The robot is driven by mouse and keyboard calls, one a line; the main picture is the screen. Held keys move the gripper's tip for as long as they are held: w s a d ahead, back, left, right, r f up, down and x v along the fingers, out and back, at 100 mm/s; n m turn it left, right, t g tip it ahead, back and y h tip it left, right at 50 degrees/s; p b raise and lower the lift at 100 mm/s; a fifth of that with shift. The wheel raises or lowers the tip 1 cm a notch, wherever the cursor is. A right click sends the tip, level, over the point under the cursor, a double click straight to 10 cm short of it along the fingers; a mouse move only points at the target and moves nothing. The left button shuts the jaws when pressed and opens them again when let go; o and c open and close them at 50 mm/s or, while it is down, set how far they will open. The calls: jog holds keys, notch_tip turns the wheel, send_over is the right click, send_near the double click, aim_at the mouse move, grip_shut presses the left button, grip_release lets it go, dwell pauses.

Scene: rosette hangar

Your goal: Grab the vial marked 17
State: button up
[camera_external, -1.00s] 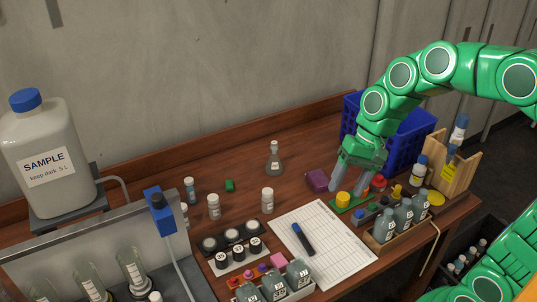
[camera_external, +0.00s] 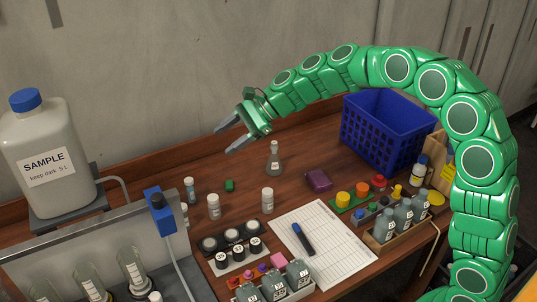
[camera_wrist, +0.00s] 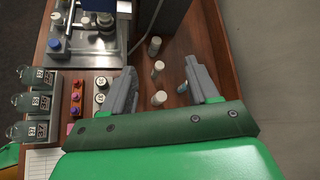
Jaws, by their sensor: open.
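I cannot make out the number 17 on any vial. Three white-capped vials stand upright on the table: one with a blue-green band (camera_external: 190,190), a white one (camera_external: 213,207) and another white one (camera_external: 267,201). Several white caps, such as this one (camera_wrist: 158,68), show in the wrist view. My gripper (camera_external: 222,140) is open and empty, raised above the back of the table and pointing left. In the wrist view its fingers (camera_wrist: 160,68) are spread apart.
A blue crate (camera_external: 385,130) is at the back right. Grey numbered bottles (camera_external: 299,275) are at the front. A sample jug (camera_external: 48,155) and metal apparatus (camera_external: 90,250) occupy the left.

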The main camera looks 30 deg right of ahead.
jog(key=w+a+f+m+t+y, duration=0.1)
jog(key=w+a+f+m, duration=0.1)
jog(key=w+m, duration=0.35)
jog(key=w+a+f+m+t, duration=0.1)
jog(key=w+f+m+t, duration=0.1)
jog(key=w, duration=0.6)
send_near(191, 191)
jog(key=w+a, duration=0.1)
jog(key=w+a+f, duration=0.1)
jog(key=a, duration=0.1)
jog(key=shift+w+a+f, duration=0.1)
jog(key=shift+w+f, duration=0.15)
jog(key=shift+w, duration=0.15)
jog(key=shift+w+a+f, duration=0.15)
jog(key=shift+a+f, duration=0.1)
jog(key=shift+f, duration=0.05)
jog(key=shift+x, duration=3.55)
jog(key=shift+w+r, duration=0.1)
jog(key=shift+w, duration=0.05)
jog(key=c, duration=1)
jog(key=shift+c, duration=0.2)
